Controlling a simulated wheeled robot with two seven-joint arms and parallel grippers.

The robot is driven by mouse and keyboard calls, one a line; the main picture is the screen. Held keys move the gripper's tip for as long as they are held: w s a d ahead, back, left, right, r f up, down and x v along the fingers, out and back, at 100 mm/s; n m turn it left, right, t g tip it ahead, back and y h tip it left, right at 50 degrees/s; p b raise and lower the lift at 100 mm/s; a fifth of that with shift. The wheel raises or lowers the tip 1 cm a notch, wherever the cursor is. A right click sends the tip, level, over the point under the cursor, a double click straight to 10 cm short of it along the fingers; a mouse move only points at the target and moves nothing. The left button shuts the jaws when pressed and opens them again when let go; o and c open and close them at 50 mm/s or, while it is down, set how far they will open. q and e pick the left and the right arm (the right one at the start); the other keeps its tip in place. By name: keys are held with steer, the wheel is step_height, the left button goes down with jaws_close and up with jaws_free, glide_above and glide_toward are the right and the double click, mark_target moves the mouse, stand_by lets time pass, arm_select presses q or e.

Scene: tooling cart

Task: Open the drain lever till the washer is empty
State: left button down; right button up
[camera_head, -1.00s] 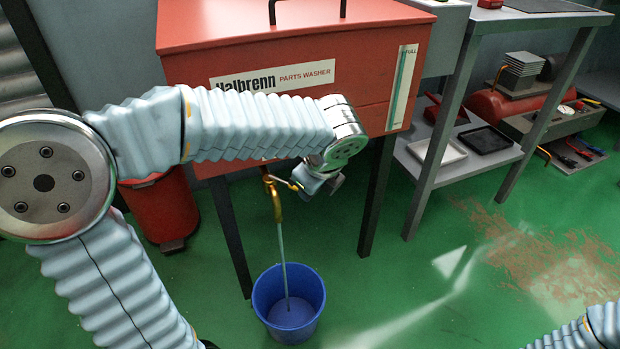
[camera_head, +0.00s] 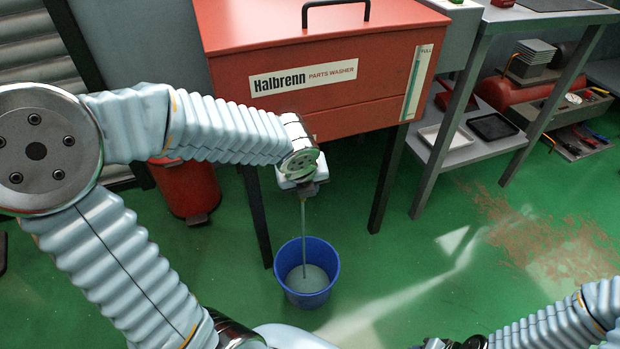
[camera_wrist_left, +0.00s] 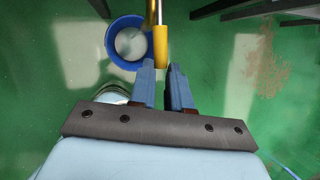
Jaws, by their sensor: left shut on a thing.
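The red parts washer (camera_head: 330,106) stands on dark legs, with a tall level gauge (camera_head: 415,85) marked FULL on its front. The yellow drain lever (camera_wrist_left: 160,45) shows in the left wrist view, at the fingertips of my left gripper (camera_wrist_left: 168,72), which is shut on it. In the head view the gripper (camera_head: 305,190) is below the washer's front and hides the valve and lever. A thin grey stream (camera_head: 304,235) falls into the blue bucket (camera_head: 331,283), which holds grey liquid. My right gripper (camera_head: 450,343) is partly cut off at the bottom edge; its jaws are unclear.
A red bin (camera_head: 185,190) stands left of the washer. A grey shelf unit (camera_head: 463,150) with trays is to the right, and beyond it a red tank (camera_head: 505,95) and a toolbox (camera_head: 560,118). Green floor right of the bucket is free.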

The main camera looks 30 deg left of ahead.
stand_by(0.4)
arm_select(q)
steer(key=c, duration=1.3)
jaws_free()
steer(key=shift+a, duration=0.1)
steer(key=shift+c, duration=0.2)
steer(key=p+v, duration=0.3)
steer(key=v, duration=1)
steer(key=shift+s+r, duration=0.2)
steer(key=shift+r, duration=0.1)
